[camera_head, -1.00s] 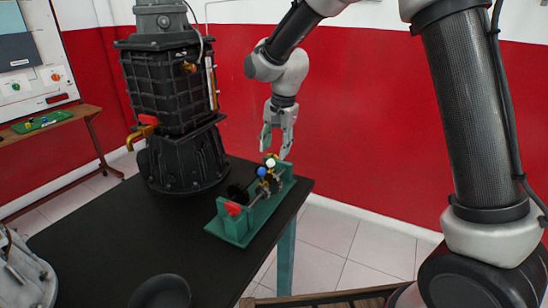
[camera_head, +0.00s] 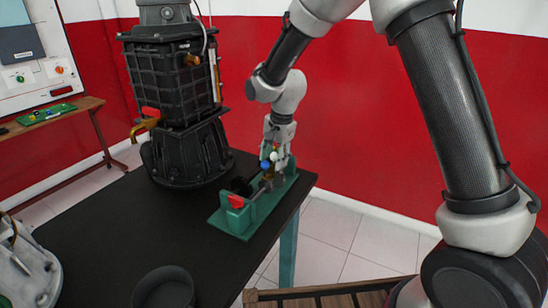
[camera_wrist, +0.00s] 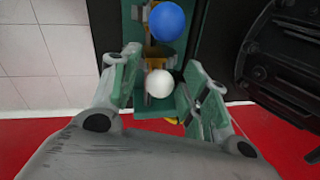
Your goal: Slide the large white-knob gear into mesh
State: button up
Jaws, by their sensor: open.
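The white knob (camera_wrist: 160,83) sits between the two open fingers of my gripper (camera_wrist: 163,82) in the wrist view, with a finger on each side and a gap to both. In the head view the white knob (camera_head: 273,156) shows just in front of my gripper (camera_head: 277,162), which points down at the far end of the green trainer stand (camera_head: 232,222). A blue knob (camera_wrist: 167,21) is beside the white one, outside the fingers; it also shows in the head view (camera_head: 265,165). The large gear under the white knob is mostly hidden.
A red part (camera_head: 236,201) is at the stand's near end. The stand is on a black table (camera_head: 110,232) near its right edge. A tall black machine (camera_head: 178,95) stands behind left. A dark round bowl (camera_head: 163,287) is in front.

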grip_shut()
jog(key=shift+w+d+r, duration=0.1)
jog(key=shift+w+d, duration=0.3)
jog(key=shift+w, duration=0.3)
jog(key=shift+w+d+f, duration=0.1)
jog(key=shift+w+d, duration=0.35)
jog(key=shift+w, duration=0.3)
jog(key=shift+w+d+r, duration=0.1)
jog(key=shift+w+d, duration=0.3)
jog(key=shift+w, duration=0.3)
grip_release()
